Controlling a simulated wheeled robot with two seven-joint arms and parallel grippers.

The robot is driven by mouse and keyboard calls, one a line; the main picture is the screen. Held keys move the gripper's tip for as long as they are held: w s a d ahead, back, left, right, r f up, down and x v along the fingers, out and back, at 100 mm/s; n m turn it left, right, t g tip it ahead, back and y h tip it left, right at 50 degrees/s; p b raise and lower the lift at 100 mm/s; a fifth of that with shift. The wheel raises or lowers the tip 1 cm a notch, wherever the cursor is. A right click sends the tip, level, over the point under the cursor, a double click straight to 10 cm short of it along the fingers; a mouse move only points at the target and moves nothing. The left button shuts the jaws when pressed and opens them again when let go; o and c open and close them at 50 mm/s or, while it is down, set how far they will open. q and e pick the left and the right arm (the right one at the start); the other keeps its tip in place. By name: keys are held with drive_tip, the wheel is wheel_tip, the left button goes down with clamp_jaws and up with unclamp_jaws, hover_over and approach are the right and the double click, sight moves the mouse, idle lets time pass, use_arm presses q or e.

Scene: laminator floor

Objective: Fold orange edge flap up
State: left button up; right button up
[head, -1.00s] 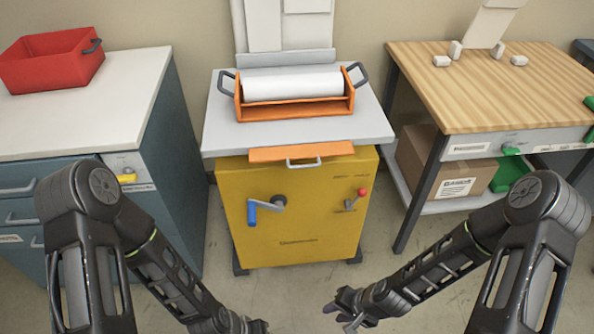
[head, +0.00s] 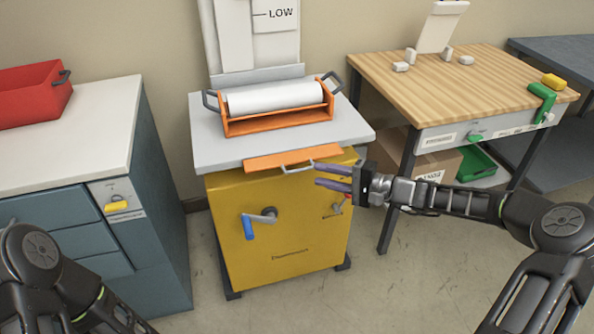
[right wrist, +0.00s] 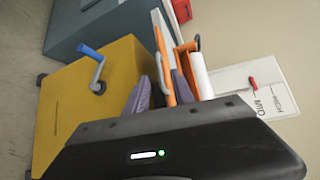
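The orange edge flap (head: 265,161) hangs at the front edge of the grey top on the yellow laminator cabinet (head: 275,235). A grey bar handle (head: 298,170) is on its front. My right gripper (head: 317,174) is open, its two purple fingers apart, just right of the handle. In the right wrist view the fingers (right wrist: 158,86) stand either side of the handle (right wrist: 160,72), with the orange flap (right wrist: 164,50) close by. I cannot tell whether they touch it. My left gripper is below the picture; only its arm shows.
An orange roller frame (head: 275,122) with a white roll (head: 274,97) sits on the grey top. A blue-handled crank (head: 250,225) sticks out of the cabinet front. A wooden-topped bench (head: 450,85) stands at right, a blue cabinet (head: 160,195) at left. Floor in front is clear.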

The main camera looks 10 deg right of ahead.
sight(299, 171)
drive_tip(key=x, duration=0.7)
drive_tip(key=shift+w+a+f+p, duration=0.1)
drive_tip(key=shift+w+a+p, duration=0.15)
drive_tip(key=shift+a+p, duration=0.05)
clamp_jaws()
drive_tip(key=shift+f, duration=0.1)
